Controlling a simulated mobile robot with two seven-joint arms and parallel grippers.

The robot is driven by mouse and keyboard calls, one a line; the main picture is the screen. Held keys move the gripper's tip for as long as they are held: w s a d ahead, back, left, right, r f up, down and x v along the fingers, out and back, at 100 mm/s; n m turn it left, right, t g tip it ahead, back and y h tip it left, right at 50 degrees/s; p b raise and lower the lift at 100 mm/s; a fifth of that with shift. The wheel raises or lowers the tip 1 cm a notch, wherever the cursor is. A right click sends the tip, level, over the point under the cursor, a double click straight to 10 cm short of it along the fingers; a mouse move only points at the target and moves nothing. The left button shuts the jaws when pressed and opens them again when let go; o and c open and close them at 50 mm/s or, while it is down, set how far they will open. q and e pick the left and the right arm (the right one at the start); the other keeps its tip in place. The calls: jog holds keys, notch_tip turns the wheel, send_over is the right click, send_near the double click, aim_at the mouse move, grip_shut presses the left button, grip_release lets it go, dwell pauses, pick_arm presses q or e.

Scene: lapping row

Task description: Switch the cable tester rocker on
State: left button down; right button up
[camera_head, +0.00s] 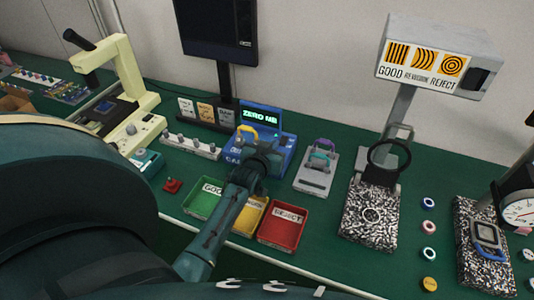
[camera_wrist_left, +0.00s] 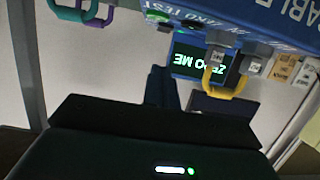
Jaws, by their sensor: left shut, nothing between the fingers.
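The blue cable tester (camera_head: 287,142) stands on the green bench, with a lit screen reading "ZERO ME" (camera_head: 260,116) behind it. My left gripper (camera_head: 264,157) is over the tester's front and hides much of its top. The fingers are shut and empty; whether they touch the tester cannot be told. In the left wrist view the tester (camera_wrist_left: 285,28) appears upside down along the top edge, with the screen (camera_wrist_left: 200,62) below. The rocker cannot be picked out with certainty. My right gripper is not in view.
Green (camera_head: 196,206), yellow (camera_head: 249,218) and red (camera_head: 283,236) trays lie in front of the tester. A grey fixture (camera_head: 315,181) stands close on its right. A yellow cable loop (camera_wrist_left: 215,85) hangs at the tester. A monitor (camera_head: 215,30) stands behind.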

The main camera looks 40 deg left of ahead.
pick_arm(q)
jog(key=shift+f+v, duration=0.15)
jog(key=shift+v, duration=0.95)
jog(key=shift+f+v, duration=0.2)
jog(key=shift+v, duration=0.85)
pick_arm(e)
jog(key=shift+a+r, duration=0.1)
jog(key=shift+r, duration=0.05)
pick_arm(q)
jog(key=shift+s+d, duration=0.1)
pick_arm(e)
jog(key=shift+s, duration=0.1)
